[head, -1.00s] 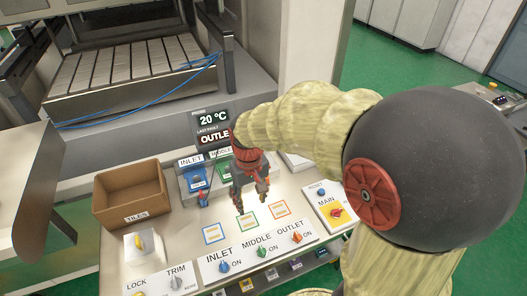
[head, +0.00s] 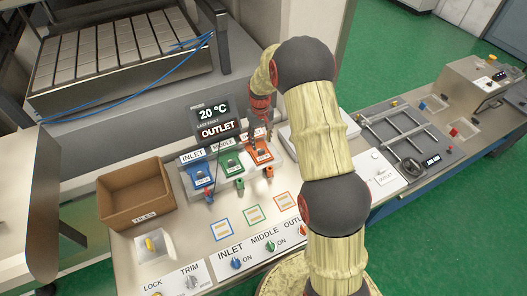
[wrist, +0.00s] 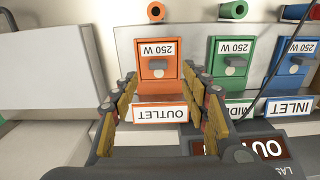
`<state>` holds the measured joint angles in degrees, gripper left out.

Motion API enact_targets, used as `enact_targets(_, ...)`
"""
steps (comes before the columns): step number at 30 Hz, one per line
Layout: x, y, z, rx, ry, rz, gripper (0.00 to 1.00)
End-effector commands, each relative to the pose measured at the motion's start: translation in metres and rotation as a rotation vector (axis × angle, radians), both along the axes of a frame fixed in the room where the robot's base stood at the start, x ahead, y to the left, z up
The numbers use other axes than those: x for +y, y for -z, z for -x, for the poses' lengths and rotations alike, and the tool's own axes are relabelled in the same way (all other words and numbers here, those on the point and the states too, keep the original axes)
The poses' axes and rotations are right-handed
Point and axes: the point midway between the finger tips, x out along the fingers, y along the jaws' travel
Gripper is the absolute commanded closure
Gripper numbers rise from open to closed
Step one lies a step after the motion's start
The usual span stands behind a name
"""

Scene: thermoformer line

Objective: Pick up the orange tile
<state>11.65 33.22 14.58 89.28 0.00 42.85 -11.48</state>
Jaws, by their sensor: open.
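The orange tile (head: 260,154) sits in the rightmost slot of the tile row, behind the OUTLET label. In the wrist view the orange tile (wrist: 158,68) shows "250 W" upside down, with a grey knob on its face. My gripper (wrist: 161,80) is open, with one finger at each side of the tile. A gap to the tile is hard to judge there. In the head view my gripper (head: 259,128) is above and behind the tile, partly hidden by my arm.
A green tile (head: 229,165) and a blue tile (head: 199,177) stand left of the orange one. A display (head: 217,118) reads 20 °C and OUTLET. An open brown TILES box (head: 134,196) is at the left. Switches and outlined squares lie in front.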

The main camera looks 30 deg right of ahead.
Motion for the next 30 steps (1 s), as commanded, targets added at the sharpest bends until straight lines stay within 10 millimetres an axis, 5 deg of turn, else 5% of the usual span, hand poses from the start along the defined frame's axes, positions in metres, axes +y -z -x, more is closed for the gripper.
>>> enact_targets(18,-0.004,0.068,-0.002,0.002,0.0,0.0,0.55)
enact_targets(30,-0.004,0.072,-0.002,0.001,0.001,0.0,0.61)
